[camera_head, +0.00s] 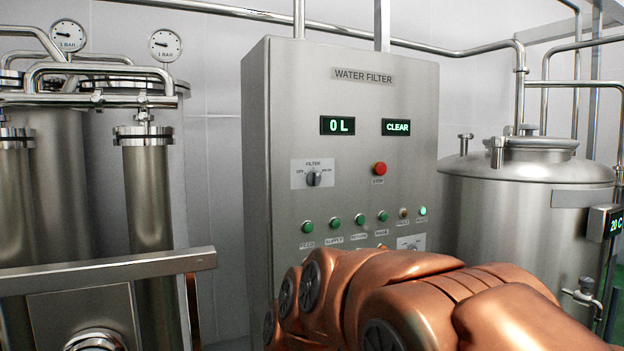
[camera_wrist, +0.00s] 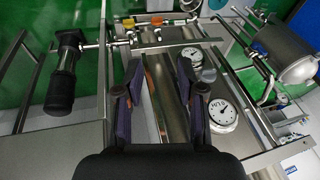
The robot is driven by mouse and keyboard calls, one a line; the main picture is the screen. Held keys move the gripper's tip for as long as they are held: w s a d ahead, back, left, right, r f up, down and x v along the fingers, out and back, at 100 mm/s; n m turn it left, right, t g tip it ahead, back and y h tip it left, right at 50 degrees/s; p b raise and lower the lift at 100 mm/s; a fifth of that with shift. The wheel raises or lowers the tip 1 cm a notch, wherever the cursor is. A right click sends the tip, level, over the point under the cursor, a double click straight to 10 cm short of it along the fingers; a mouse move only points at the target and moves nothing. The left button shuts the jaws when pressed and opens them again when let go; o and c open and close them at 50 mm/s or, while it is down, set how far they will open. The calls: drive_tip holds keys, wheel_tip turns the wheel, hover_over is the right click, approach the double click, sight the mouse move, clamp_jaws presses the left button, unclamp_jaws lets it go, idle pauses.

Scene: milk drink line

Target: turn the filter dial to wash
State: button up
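The filter dial (camera_head: 314,178) is a small dark knob on a pale plate marked FILTER, on the front of the steel water filter cabinet (camera_head: 340,110). Small position labels flank it; OFF is on the left, and the right one is too small to read surely. I cannot tell exactly where the knob points. In the wrist view my gripper (camera_wrist: 158,70) is open, with nothing between its fingers. It hangs over pipes and gauges, and the dial is not in that view. The head view shows my copper arm low in front of the cabinet, but not the gripper.
The cabinet shows displays reading 0 L (camera_head: 338,125) and CLEAR (camera_head: 396,127), a red stop button (camera_head: 379,168) and a row of green buttons (camera_head: 334,224). My arm covers its lower part. Filter columns (camera_head: 146,190) stand left, a steel tank (camera_head: 525,215) right. A round gauge (camera_wrist: 222,115) lies near the gripper.

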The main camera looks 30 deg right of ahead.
drive_tip(key=w+d+r+t, duration=0.2)
drive_tip(key=w+d+r, duration=0.25)
drive_tip(key=w, duration=0.35)
drive_tip(key=w+d+r+t+b, duration=0.1)
drive_tip(key=w+d+r+t, duration=0.2)
drive_tip(key=w+r, duration=0.35)
drive_tip(key=w+d+r+t, duration=0.2)
drive_tip(key=w+d+r, duration=0.2)
drive_tip(key=w, duration=0.5)
drive_tip(key=t+h+p, duration=0.3)
drive_tip(key=t+h, duration=0.1)
drive_tip(key=t, duration=0.4)
approach(317, 174)
drive_tip(key=shift+m, duration=0.4)
drive_tip(key=w, duration=0.5)
drive_tip(key=w+d, duration=0.1)
drive_tip(key=w, duration=0.2)
drive_tip(key=shift+w, duration=0.4)
drive_tip(key=shift+c, duration=0.3)
drive_tip(key=shift+f, duration=0.1)
clamp_jaws()
